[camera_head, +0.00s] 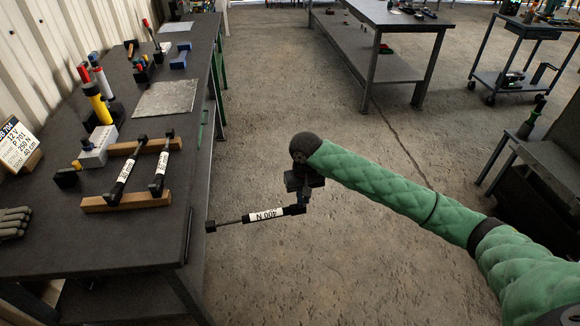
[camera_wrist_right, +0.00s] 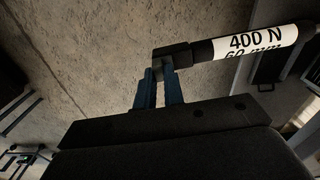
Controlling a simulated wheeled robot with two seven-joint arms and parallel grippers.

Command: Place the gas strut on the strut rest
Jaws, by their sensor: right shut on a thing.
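My right gripper (camera_head: 299,196) is shut on one end of a gas strut (camera_head: 266,215) with a white "400 N" label. It holds the strut roughly level in the air, beyond the right edge of the left bench. The thin rod points left, its tip close to the bench edge in the picture. In the right wrist view, the blue fingers (camera_wrist_right: 160,92) grip the strut's (camera_wrist_right: 255,42) black end piece. Two wooden bars, which look like the strut rest (camera_head: 127,201), lie on the bench with two other labelled struts (camera_head: 123,183) (camera_head: 160,170) across them. My left gripper is out of view.
A printed card (camera_head: 18,147) and grey gloves (camera_head: 13,222) are at the bench's left. Colored tools, a grey plate (camera_head: 165,98) and a green tool (camera_head: 202,128) are behind or beside the bars. The front of the bench (camera_head: 110,245) is clear.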

